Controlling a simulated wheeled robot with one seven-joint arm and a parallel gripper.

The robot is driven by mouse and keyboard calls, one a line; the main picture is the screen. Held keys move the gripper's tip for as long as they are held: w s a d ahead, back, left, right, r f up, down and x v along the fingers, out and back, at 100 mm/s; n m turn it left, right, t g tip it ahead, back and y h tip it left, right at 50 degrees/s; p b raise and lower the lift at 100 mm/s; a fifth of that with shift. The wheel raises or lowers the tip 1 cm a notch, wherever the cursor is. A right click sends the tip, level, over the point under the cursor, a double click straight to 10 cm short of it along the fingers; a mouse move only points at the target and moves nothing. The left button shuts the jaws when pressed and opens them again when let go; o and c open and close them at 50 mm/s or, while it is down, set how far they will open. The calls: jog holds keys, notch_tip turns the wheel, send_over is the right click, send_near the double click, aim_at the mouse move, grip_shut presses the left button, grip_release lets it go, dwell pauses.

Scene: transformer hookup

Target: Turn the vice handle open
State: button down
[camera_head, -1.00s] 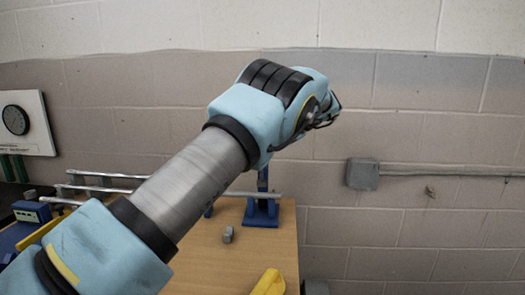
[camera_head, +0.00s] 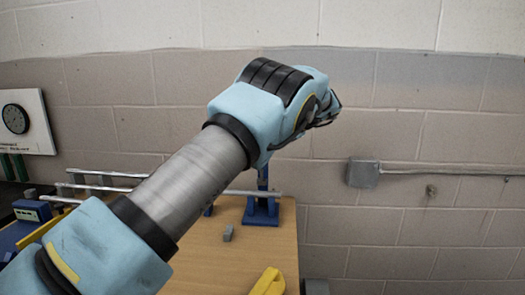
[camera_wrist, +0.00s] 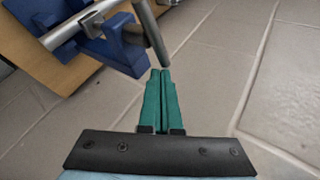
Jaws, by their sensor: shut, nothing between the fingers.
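In the wrist view a blue vice-like fixture (camera_wrist: 108,48) stands at the upper left, at the edge of a wooden table. A grey round bar (camera_wrist: 153,36), which looks like the vice handle, slants down from the top edge beside it. My gripper (camera_wrist: 160,72) has green fingers pressed together and empty. Their tips appear close to the bar's lower end; I cannot tell if they touch. In the head view my arm reaches up to the right, and its fingers are hidden behind my wrist. I cannot tell which blue part there is the vice.
In the head view the wooden table (camera_head: 235,262) holds a blue stand (camera_head: 262,212), a small grey block (camera_head: 228,233), a yellow piece (camera_head: 268,281) and metal rods (camera_head: 107,174). A block wall with a grey box (camera_head: 362,173) is behind. Tiled floor (camera_wrist: 225,60) shows beyond the table's edge.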

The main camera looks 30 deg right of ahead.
dwell(0.3)
